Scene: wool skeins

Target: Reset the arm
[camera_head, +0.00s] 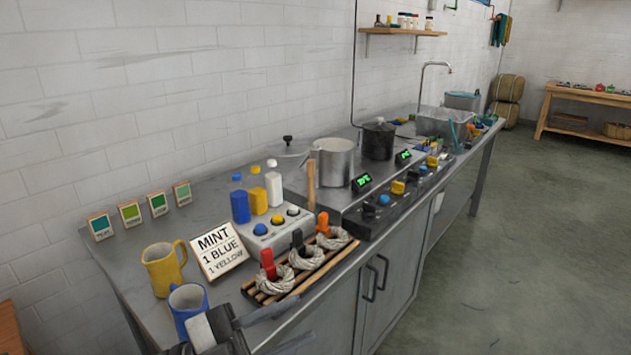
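My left gripper (302,317) comes in at the bottom of the head view, in front of the counter's near edge. Its two dark fingers point right and stand apart with nothing between them. Part of its arm hides the lower part of a blue mug (187,300). My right gripper is not in view. Three pale wool skeins lie in a row on a slatted wooden rack (250,289), with a red clip (268,263), a black clip (298,241) and an orange clip (323,223) on them.
A yellow mug (161,272) and a sign reading MINT 1 BLUE 1 YELLOW (216,250) stand beside the rack. Behind are dye bottles (257,194), a steel pot (333,163) and a black pot (378,139). The floor (530,230) at right is clear.

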